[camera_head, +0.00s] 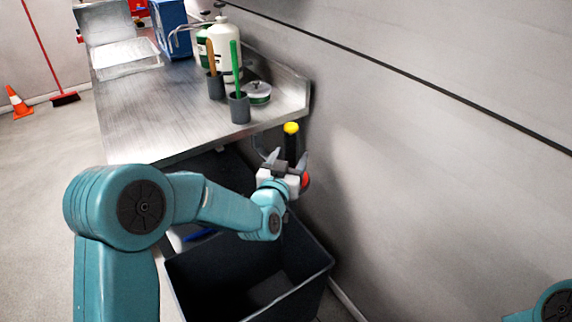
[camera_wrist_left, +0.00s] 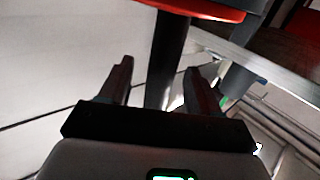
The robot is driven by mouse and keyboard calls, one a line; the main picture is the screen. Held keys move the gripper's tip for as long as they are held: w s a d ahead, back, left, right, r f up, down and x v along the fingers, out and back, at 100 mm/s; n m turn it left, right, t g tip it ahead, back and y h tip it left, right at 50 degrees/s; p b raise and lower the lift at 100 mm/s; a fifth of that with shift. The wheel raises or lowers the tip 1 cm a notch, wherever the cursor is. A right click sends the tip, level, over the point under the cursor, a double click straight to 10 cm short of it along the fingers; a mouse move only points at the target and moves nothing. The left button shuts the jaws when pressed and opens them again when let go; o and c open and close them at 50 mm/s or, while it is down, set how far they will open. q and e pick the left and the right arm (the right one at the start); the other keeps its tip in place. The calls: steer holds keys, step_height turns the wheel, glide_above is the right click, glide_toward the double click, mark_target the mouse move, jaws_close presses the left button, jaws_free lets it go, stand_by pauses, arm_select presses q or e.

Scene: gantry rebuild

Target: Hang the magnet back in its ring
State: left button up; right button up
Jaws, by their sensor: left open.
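A dark upright rod with a yellow top (camera_head: 291,128), likely the magnet, stands past the bench's near end, close to the wall. A red round part (camera_head: 306,182) shows low beside my gripper. In the left wrist view a dark shaft (camera_wrist_left: 167,55) runs down from a red disc (camera_wrist_left: 195,9). My left gripper (camera_head: 284,160) is open, with its fingers on either side of the shaft; I see gaps between them and it. I cannot make out the ring; the gripper hides the rod's lower part. My right gripper is out of view.
A dark open bin (camera_head: 190,280) stands below my left gripper. The steel bench (camera_head: 150,100) holds two grey cups (camera_head: 240,108) with handled tools, a spool (camera_head: 257,92), white-and-green bottles (camera_head: 226,52) and a blue box (camera_head: 172,30). The grey wall (camera_head: 430,150) is close on the right.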

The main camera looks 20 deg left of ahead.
arm_select(q)
steer(key=s+b, duration=1.1)
steer(key=s, duration=0.5)
steer(key=shift+d+r, duration=0.15)
steer(key=shift+d, duration=0.05)
steer(key=shift+s, duration=0.1)
